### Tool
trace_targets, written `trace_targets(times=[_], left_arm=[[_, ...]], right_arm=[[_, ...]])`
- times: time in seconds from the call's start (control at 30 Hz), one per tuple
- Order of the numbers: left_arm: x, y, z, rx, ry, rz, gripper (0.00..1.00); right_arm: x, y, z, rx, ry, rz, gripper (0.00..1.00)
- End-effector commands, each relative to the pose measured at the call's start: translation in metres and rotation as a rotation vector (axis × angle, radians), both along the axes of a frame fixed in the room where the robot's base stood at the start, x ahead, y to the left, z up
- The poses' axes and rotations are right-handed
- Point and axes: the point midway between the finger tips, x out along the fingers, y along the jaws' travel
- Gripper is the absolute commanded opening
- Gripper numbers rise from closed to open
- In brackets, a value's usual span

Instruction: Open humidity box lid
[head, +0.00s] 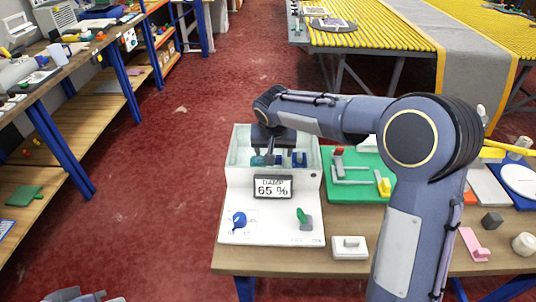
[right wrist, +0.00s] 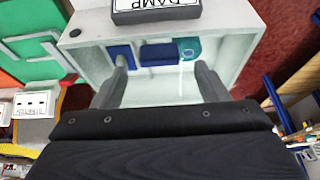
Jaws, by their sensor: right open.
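The humidity box (head: 238,150) is a pale box on the table, with a "DAMP 65 %" display (head: 273,187) on its front. Blue and teal items show inside it, and in the right wrist view a blue block (right wrist: 160,54) lies near the front wall. I cannot make out a separate lid; whether a clear one covers the box cannot be told. My right gripper (head: 273,155) points down over the box interior. In the right wrist view the gripper (right wrist: 160,66) has its fingers wide apart with nothing between them. My left gripper is not clearly seen.
A white panel (head: 245,234) with a blue knob (head: 239,220) and a green lever (head: 303,215) lies before the box. A green board (head: 357,183) stands close on the right, and a white block (head: 349,247) sits near the front edge. Red floor lies left of the table.

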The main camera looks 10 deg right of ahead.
Motion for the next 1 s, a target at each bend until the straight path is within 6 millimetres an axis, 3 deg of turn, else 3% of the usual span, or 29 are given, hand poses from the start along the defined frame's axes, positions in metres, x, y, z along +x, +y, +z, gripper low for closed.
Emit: trace_targets(times=[0.23, 0.57, 1.0], left_arm=[[0.0, 0.0, 0.005, 0.0, 0.0, 0.0, 0.0], [0.0, 0.0, 0.005, 0.0, 0.0, 0.0, 0.0], [0.0, 0.0, 0.005, 0.0, 0.0, 0.0, 0.0]], right_arm=[[0.01, -0.003, -0.027, 0.001, 0.002, -0.001, 0.67], [0.012, -0.004, -0.031, 0.001, 0.0, 0.0, 0.67], [0.012, -0.004, -0.031, 0.002, 0.0, 0.001, 0.1]])
